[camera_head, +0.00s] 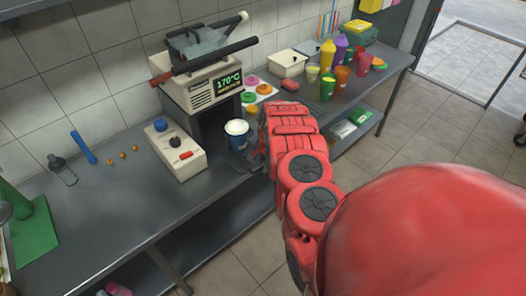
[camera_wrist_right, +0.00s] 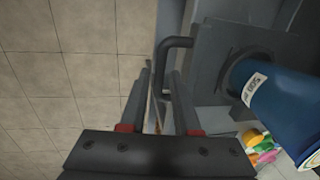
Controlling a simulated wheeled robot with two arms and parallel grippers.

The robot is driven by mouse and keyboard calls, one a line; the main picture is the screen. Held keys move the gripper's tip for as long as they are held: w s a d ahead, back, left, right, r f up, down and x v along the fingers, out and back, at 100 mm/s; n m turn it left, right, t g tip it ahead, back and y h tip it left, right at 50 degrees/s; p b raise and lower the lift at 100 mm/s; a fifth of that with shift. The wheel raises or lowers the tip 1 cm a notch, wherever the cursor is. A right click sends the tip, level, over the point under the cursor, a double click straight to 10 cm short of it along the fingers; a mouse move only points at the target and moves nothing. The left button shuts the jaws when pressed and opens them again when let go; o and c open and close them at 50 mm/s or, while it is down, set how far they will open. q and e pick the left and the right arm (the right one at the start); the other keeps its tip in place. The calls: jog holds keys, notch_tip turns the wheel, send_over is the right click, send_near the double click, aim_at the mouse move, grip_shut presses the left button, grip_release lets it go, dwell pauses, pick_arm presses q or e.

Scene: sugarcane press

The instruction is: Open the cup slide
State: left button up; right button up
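The cup slide (camera_wrist_right: 210,75) is a dark grey plate with a bent bar handle (camera_wrist_right: 178,42) in the right wrist view. A blue cup (camera_wrist_right: 258,85) stands on it. In the head view the cup (camera_head: 237,139) has a white top and sits in the dark opening of the press (camera_head: 207,88). My right gripper (camera_wrist_right: 162,80) is open, its two fingers apart on either side of the handle's end; I cannot tell if they touch it. In the head view my red right arm mostly hides this gripper and the slide. My left gripper is not in view.
A control box (camera_head: 176,150) with a blue knob and red switch stands left of the cup. Colored cups (camera_head: 328,86) and a white container (camera_head: 287,64) stand on the counter at the back right. Tiled floor (camera_wrist_right: 40,70) lies beside the slide.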

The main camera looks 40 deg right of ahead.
jog(key=shift+o, duration=0.8)
jog(key=shift+d+r, duration=0.1)
jog(key=shift+r, duration=0.25)
jog(key=s+r+p, duration=0.3)
jog(key=r+p, duration=0.8)
jog(key=r, duration=0.5)
jog(key=shift+r, duration=0.2)
